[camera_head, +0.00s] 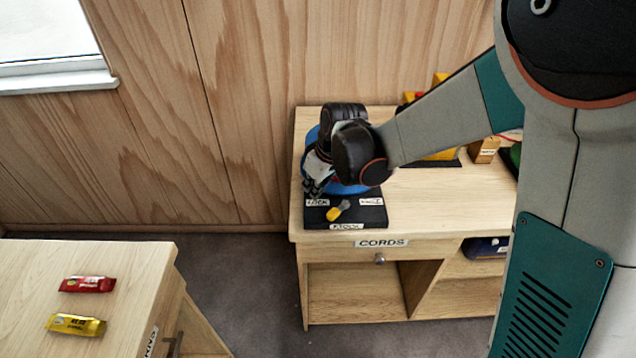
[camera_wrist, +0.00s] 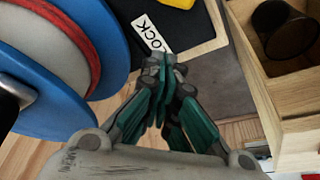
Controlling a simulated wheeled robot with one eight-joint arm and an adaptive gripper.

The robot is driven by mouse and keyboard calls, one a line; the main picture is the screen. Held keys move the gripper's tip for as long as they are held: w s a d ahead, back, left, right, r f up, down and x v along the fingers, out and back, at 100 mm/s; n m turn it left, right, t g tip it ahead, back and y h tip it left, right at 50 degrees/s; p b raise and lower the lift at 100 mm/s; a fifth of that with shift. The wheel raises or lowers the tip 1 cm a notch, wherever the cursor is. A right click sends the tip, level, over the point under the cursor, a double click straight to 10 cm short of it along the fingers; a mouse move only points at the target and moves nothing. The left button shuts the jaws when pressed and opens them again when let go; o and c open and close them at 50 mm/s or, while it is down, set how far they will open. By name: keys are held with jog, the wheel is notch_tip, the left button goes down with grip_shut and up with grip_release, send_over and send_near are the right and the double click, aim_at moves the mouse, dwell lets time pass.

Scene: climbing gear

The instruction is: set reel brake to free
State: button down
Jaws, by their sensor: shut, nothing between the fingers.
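The reel brake's yellow lever (camera_head: 335,214) sits slanted on a dark base plate (camera_head: 372,216) at the front of the cords table. Its yellow part shows at the top edge of the wrist view (camera_wrist: 178,2). A label reading LOCK (camera_head: 317,202) is at the left of the plate, and another label (camera_head: 370,201), too small to read surely, is at the right. The blue reel (camera_wrist: 100,40) stands behind the lever, partly hidden by my arm in the head view. My gripper (camera_wrist: 168,64) is shut and empty, its tips close to the LOCK label (camera_wrist: 152,33), apart from the lever.
The cords table (camera_head: 440,200) has a drawer and open shelves below. Yellow items and a small wooden block (camera_head: 485,150) stand at its back right. A second table (camera_head: 60,270) at left holds a red bar (camera_head: 87,284) and a yellow bar (camera_head: 76,325). Floor separates the tables.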

aim_at(338, 210)
jog(key=b+x, duration=0.1)
jog(key=x, duration=0.2)
jog(key=shift+s+d+r+b, duration=0.15)
jog(key=shift+s+d+b, duration=0.05)
jog(key=shift+s+d, duration=0.55)
jog(key=shift+s+d+r+b, duration=0.1)
jog(key=shift+s+d+b, duration=0.1)
jog(key=shift+s+d, duration=0.55)
